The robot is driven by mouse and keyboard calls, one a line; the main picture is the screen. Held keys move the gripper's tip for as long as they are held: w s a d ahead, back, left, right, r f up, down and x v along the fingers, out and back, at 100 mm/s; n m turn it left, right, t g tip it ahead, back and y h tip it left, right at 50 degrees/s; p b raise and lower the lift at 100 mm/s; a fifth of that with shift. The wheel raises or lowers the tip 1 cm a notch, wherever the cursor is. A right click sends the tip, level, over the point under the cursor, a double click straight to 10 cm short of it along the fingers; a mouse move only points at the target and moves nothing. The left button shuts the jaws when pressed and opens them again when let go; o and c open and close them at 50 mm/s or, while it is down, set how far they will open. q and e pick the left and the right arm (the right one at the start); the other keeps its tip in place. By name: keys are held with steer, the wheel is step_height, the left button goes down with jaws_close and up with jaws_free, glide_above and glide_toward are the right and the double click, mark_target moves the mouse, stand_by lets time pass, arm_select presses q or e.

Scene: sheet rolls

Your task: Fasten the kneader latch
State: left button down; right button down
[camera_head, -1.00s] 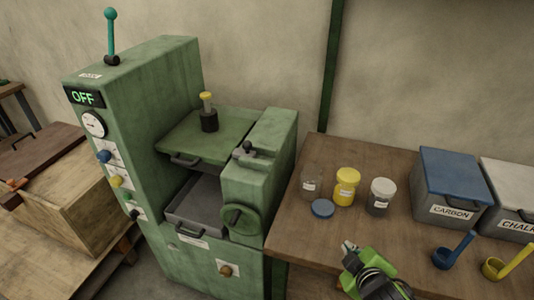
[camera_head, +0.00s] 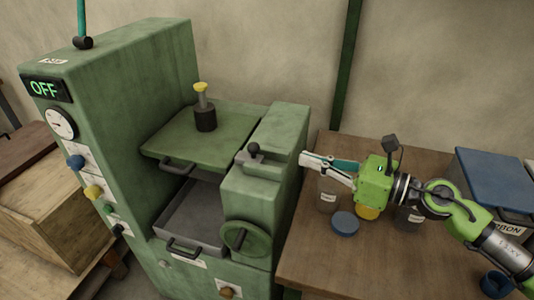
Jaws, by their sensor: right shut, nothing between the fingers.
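The green kneader machine (camera_head: 120,130) stands at the left and centre, its display reading OFF. Its green lid (camera_head: 212,135) lies flat over the chamber, with a dark post with a yellow cap (camera_head: 204,108) on top. A small latch with a dark round knob (camera_head: 254,150) sits on the block at the lid's right. My right gripper (camera_head: 306,160) is shut and empty, pointing left, a short way right of the latch and apart from it. My left gripper is out of view.
A wooden table (camera_head: 320,255) stands at the right. A clear jar (camera_head: 328,195), a blue lid (camera_head: 345,223) and a yellow jar (camera_head: 367,212) stand under my right arm. A blue-lidded carbon bin (camera_head: 497,180) is farther right. A handwheel (camera_head: 240,238) sticks out below the latch.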

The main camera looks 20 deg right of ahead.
steer(key=shift+n+g, duration=0.5)
steer(key=shift+n, duration=0.3)
steer(key=p+x, duration=0.2)
steer(key=x, duration=0.2)
steer(key=p+x, duration=0.2)
steer(key=x, duration=0.2)
steer(key=shift+w+a+f, duration=0.25)
steer(key=shift+f, duration=0.05)
steer(key=shift+w+a+f, duration=0.3)
steer(key=shift+w+a, duration=0.1)
steer(key=shift+a, duration=0.05)
